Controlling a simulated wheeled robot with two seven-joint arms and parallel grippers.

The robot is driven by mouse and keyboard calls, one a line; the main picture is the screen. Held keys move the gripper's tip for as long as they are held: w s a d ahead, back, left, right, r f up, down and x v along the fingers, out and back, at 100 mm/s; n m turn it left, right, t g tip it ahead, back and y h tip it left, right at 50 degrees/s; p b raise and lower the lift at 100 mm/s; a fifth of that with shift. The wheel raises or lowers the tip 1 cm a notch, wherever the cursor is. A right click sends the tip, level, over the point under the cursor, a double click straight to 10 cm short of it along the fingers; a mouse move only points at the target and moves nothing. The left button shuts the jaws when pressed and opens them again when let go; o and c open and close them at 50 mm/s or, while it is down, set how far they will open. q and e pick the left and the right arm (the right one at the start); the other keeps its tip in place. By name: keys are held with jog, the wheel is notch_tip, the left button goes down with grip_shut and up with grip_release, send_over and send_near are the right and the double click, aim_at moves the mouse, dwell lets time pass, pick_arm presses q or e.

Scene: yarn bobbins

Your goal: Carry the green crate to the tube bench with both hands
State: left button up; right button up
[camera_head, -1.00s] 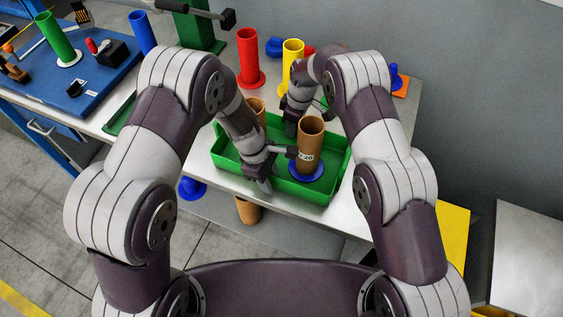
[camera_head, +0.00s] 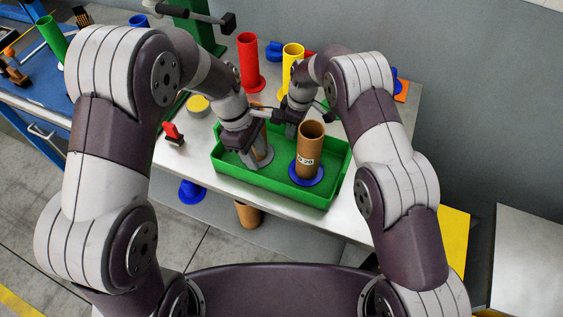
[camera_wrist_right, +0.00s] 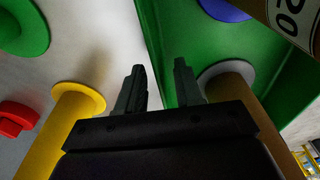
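The green crate (camera_head: 338,172) sits on the white table in the head view. In it a brown tube (camera_head: 311,143) with a label stands upright on a blue base. A second brown tube on a grey base (camera_head: 265,156) is partly hidden by my left arm. My left gripper (camera_head: 250,160) is over the left part of the crate; its finger gap is unclear. My right gripper (camera_head: 291,128) is at the crate's back side. In the right wrist view its fingers (camera_wrist_right: 159,85) are apart, with the crate's rim (camera_wrist_right: 153,40) running between them.
Behind the crate stand a red tube (camera_head: 248,62) and a yellow tube (camera_head: 292,60). A yellow disc (camera_head: 198,104) and a red-handled item (camera_head: 173,132) lie left of it. A blue bench (camera_head: 45,100) is at far left. The table's front edge is close to the crate.

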notch_tip(320, 180, up, 11)
jog(key=d, duration=0.1)
jog(key=shift+s, duration=0.3)
jog(key=shift+f, duration=0.1)
